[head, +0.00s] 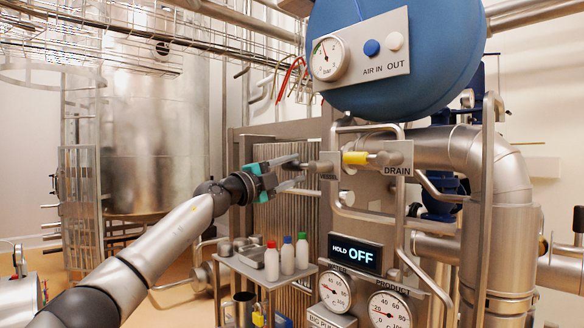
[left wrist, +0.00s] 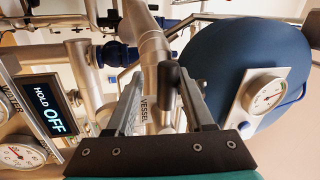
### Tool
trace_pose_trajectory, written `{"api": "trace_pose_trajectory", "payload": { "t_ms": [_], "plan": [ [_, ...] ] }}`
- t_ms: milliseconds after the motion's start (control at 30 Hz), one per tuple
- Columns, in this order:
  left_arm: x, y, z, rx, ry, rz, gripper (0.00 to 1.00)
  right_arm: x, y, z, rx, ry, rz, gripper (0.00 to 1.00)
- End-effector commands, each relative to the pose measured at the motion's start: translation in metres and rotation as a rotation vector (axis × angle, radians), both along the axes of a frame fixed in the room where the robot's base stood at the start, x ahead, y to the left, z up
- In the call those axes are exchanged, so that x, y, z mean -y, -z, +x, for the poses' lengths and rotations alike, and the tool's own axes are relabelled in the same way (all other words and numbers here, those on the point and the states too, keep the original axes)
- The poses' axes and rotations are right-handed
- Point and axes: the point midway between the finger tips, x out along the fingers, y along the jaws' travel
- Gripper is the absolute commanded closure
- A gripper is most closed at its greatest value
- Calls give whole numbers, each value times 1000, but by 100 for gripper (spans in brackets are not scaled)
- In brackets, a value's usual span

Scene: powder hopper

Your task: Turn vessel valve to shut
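The vessel valve (head: 326,163) is on the pipe panel, above its VESSEL label, left of the drain valve. In the left wrist view a dark handle (left wrist: 168,82) shows beside the VESSEL label (left wrist: 143,108), on a metal pipe. My left gripper (head: 299,171) reaches the valve from the left, with its two fingers apart. In the left wrist view the dark handle lies between the fingers (left wrist: 160,80), nearer the right one; I cannot tell whether they touch. My right gripper is in neither view.
The drain valve's yellow handle (head: 355,158) is close right of the vessel valve. A blue tank (head: 440,50) with a gauge hangs above. Below are a HOLD OFF display (head: 355,254), gauges (head: 388,310) and a shelf (head: 262,275) with bottles.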

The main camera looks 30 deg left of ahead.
Motion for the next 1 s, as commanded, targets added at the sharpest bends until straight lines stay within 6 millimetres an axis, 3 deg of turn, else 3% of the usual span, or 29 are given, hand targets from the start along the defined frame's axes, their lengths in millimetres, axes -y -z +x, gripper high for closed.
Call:
{"api": "trace_pose_trajectory", "payload": {
  "t_ms": [33,200,733,1000],
  "plan": [
    [0,8,2,-15,-1,5,57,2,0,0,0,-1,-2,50],
    [-1,7,1,-12,-2,6,41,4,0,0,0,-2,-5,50],
    [-2,2,-2,-1,-3,5,41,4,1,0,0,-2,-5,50],
    [-10,9,-26,-2,-3,8,41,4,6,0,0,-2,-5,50]
  ]
}}
